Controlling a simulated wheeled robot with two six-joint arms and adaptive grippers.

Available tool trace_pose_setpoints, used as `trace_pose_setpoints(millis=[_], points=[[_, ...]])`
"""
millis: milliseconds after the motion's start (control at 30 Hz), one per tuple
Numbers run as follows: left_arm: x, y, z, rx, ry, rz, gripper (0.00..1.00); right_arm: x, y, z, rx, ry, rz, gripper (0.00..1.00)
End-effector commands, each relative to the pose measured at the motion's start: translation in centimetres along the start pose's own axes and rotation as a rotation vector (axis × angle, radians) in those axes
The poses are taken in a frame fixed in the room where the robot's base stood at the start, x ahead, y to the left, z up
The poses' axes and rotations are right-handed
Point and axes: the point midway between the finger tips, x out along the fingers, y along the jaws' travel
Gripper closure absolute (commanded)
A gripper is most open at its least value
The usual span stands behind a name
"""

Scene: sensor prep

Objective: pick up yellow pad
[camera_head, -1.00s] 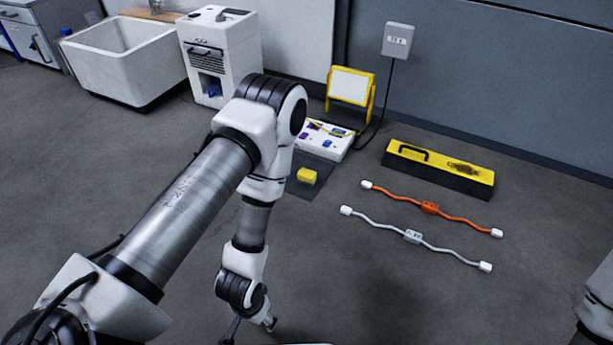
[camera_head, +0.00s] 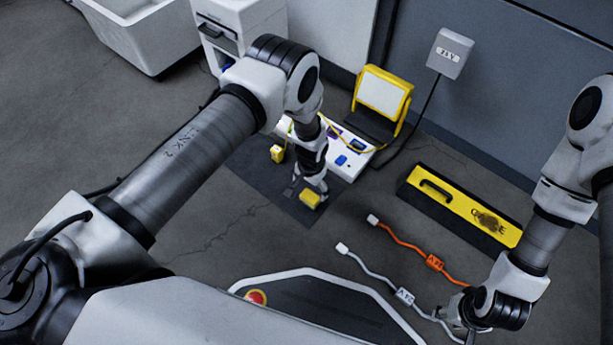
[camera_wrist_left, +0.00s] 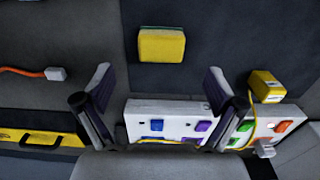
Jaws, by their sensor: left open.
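The yellow pad (camera_head: 311,199) is a small yellow block lying on the dark grey mat (camera_head: 262,180) on the floor. In the left wrist view the yellow pad (camera_wrist_left: 161,44) lies beyond my fingertips, roughly between their lines. My left gripper (camera_head: 308,190) is above the mat close to the pad; its two dark fingers are spread and empty in the left wrist view (camera_wrist_left: 157,82). My right gripper (camera_head: 458,312) is low at the right, near the end of the white cable; its fingers are too hidden to read.
A white panel (camera_head: 357,162) with coloured parts lies beside the mat, with a yellow work light (camera_head: 383,95) behind it. A yellow plug-like block (camera_head: 277,153) is on the mat's far side. An orange cable (camera_head: 405,244), a white cable (camera_head: 376,270) and a yellow-black case (camera_head: 462,207) lie right.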

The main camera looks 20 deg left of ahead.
Motion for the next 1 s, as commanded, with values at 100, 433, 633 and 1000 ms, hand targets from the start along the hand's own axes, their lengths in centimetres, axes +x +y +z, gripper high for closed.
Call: trace_pose_setpoints(millis=[100, 433, 633, 1000], points=[[2.5, 0.0, 0.2, 0.0, -0.003, 0.001, 0.06, 1.7, 0.0, 0.1, 0.003, -0.001, 0.0, 0.6], [7.6, -0.3, 0.3, -0.002, -0.001, 0.001, 0.06, 5.7, 0.2, -0.2, 0.011, 0.006, 0.001, 0.6], [7.5, -0.3, 0.3, -0.002, 0.0, 0.001, 0.06, 5.5, 0.2, -0.3, 0.012, 0.008, 0.001, 0.6], [7.5, -0.3, 0.4, -0.002, -0.001, 0.001, 0.66, 5.5, 0.2, -0.3, 0.011, 0.007, 0.001, 0.6]])
